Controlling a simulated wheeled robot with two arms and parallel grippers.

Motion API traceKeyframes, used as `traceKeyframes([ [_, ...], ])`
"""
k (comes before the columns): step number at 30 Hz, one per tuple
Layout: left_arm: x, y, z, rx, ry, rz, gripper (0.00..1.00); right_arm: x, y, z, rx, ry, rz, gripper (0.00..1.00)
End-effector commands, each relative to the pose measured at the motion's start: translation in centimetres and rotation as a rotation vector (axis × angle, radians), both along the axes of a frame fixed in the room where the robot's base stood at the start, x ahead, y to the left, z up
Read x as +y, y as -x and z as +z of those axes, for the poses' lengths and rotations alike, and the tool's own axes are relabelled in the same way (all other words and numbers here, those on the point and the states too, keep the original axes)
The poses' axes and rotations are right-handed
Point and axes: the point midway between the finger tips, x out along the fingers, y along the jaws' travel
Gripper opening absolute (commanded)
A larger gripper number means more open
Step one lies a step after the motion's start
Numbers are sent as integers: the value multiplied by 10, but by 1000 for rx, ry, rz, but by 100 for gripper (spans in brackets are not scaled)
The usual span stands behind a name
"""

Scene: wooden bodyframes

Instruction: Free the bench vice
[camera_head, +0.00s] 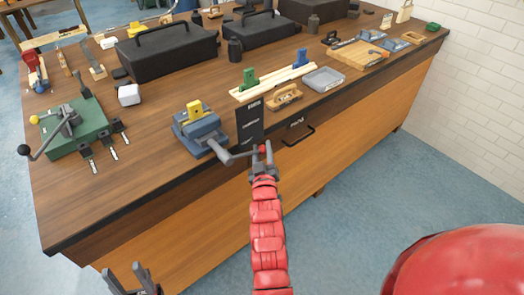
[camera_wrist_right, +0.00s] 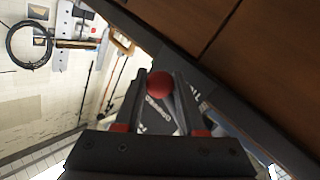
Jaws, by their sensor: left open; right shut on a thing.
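A blue bench vice (camera_head: 203,134) stands near the front edge of the wooden workbench. A yellow block (camera_head: 194,110) sits in its jaws. A grey crank handle (camera_head: 228,155) reaches from the vice out past the bench's front edge. It ends in a red ball knob (camera_head: 263,148). My right gripper (camera_head: 264,158) is shut at that knob end. In the right wrist view the red knob (camera_wrist_right: 159,84) shows between the two fingers. My left gripper (camera_head: 138,284) is open and empty at the bottom left, away from the bench top. The vice's jaw contact with the block is unclear.
A green device (camera_head: 84,135) with a crank stands on the left of the workbench (camera_head: 150,185). A black card (camera_head: 250,124) stands right of the vice. Black toolboxes (camera_head: 170,56) and clamps on boards (camera_head: 270,80) lie behind. The bench front-left is clear.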

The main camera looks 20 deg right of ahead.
Motion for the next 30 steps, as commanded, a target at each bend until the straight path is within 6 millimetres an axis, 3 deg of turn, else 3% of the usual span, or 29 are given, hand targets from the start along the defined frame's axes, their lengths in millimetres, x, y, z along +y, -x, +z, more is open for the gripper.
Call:
traceKeyframes([
  [8,0,0,-20,0,0,0,50,-4,-2,16,-54,129,1,0],
  [18,0,0,-53,0,0,0,50,-5,-2,55,-159,419,1,0],
  [30,0,0,-84,0,0,0,50,8,3,102,-287,774,1,0],
])
